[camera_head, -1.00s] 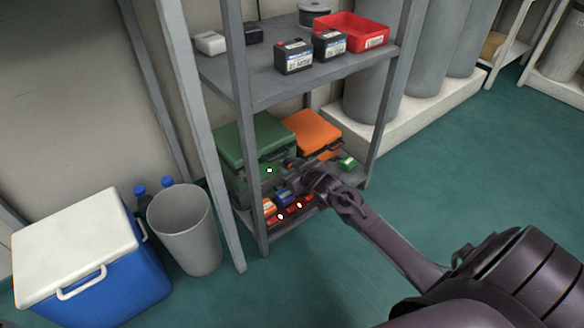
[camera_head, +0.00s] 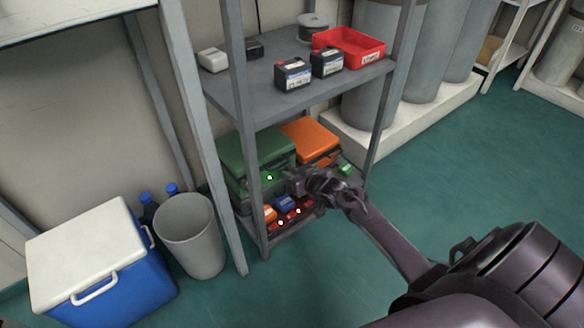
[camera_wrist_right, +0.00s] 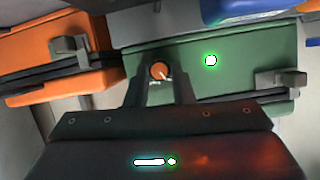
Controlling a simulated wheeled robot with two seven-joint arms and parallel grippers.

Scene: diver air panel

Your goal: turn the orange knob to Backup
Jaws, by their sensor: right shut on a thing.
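The orange knob (camera_wrist_right: 160,70) shows in the right wrist view, between the tips of two dark fingers, with a small pale mark beside it. My right gripper (camera_wrist_right: 160,76) is shut on it. In the head view my right gripper (camera_head: 293,187) reaches into the lower shelf and hides the knob. A green light (camera_head: 269,177) glows just left of the gripper; it also shows in the right wrist view (camera_wrist_right: 211,60). I cannot read any label for Backup or where the knob points. My left gripper is not in view.
A green case (camera_head: 252,147) and an orange case (camera_head: 312,138) sit behind on the lower shelf. The shelf's grey post (camera_head: 246,110) stands left of my gripper. Two red lights glow below. A grey bin (camera_head: 190,238) and a blue cooler (camera_head: 120,270) stand left.

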